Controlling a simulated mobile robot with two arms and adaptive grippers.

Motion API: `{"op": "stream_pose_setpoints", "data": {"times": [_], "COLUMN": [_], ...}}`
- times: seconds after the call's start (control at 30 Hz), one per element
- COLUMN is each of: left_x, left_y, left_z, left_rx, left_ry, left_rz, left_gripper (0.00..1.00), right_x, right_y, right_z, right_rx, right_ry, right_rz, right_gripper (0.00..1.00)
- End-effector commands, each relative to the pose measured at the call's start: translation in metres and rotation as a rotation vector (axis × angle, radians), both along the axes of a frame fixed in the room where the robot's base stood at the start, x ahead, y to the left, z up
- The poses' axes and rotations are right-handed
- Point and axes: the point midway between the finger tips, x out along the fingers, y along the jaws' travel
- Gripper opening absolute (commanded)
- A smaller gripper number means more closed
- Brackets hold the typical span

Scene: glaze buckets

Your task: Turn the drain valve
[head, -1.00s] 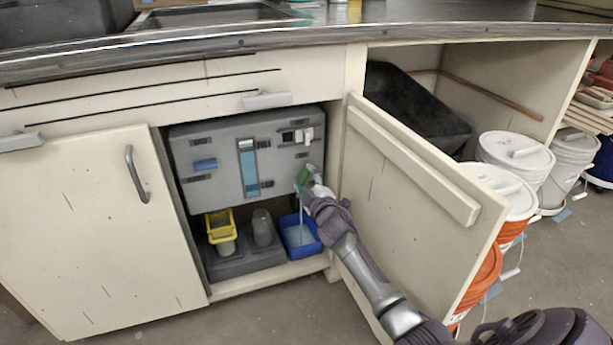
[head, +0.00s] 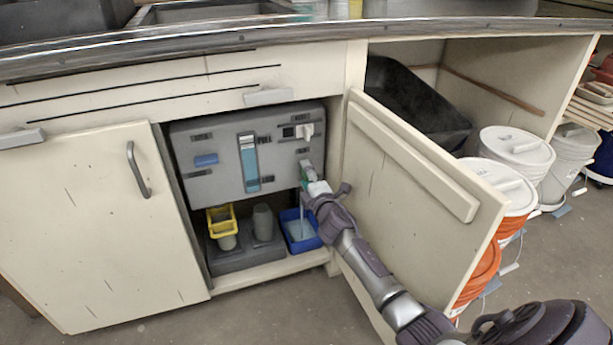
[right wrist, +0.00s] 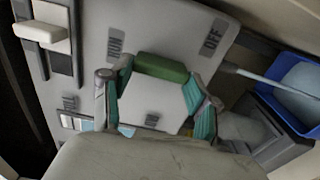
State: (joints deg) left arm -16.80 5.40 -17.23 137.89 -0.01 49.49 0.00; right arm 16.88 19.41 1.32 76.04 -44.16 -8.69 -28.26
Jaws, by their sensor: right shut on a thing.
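The drain valve's green handle (right wrist: 162,67) is at the lower right of a grey panel (head: 215,178) inside the open cabinet. My right gripper (head: 312,180) reaches in from the right and mostly hides the valve in the head view. In the right wrist view my right gripper (right wrist: 160,80) has its teal-padded fingers on both sides of the green handle and is shut on it. OFF is marked on the panel near the handle's right end. A pale blue streak runs down from the valve to a blue tray (head: 312,241). My left gripper is not in view.
The open cabinet door (head: 425,210) stands close to the right of my arm. A yellow holder (head: 222,218) and a grey cup (head: 263,221) are left of the blue tray. White-lidded buckets (head: 516,145) stand beyond the door. A black tub (head: 410,105) is at the right.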

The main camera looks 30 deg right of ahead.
Motion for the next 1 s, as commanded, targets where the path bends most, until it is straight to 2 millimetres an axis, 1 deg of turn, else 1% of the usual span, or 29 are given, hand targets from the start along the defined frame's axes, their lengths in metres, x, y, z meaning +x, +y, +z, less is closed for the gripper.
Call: {"op": "stream_pose_setpoints", "data": {"times": [0.03, 0.4, 0.43, 0.5, 0.57, 0.87, 0.97, 1.0], "left_x": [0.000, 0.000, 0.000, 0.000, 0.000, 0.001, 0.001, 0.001], "left_y": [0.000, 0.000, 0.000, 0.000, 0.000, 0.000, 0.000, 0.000], "left_z": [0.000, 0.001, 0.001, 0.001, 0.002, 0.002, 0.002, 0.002], "left_rx": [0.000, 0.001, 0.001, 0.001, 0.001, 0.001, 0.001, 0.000], "left_ry": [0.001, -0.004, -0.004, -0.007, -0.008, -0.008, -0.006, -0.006], "left_rz": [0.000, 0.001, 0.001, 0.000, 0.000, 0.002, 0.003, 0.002], "left_gripper": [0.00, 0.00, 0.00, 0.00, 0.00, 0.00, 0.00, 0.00], "right_x": [0.000, 0.000, 0.000, 0.000, 0.000, -0.001, -0.006, -0.010], "right_y": [0.001, 0.001, 0.001, 0.001, 0.001, 0.000, 0.001, 0.002], "right_z": [-0.002, -0.002, -0.002, -0.002, -0.002, -0.001, -0.001, -0.002], "right_rx": [-0.008, -0.014, -0.014, -0.013, -0.012, -0.009, -0.010, -0.011], "right_ry": [0.005, 0.007, 0.007, 0.006, 0.006, 0.003, 0.004, 0.005], "right_rz": [0.002, 0.001, 0.001, 0.001, 0.001, 0.000, 0.000, 0.000], "right_gripper": [0.26, 0.26, 0.65, 0.77, 0.85, 0.85, 0.85, 0.85]}}
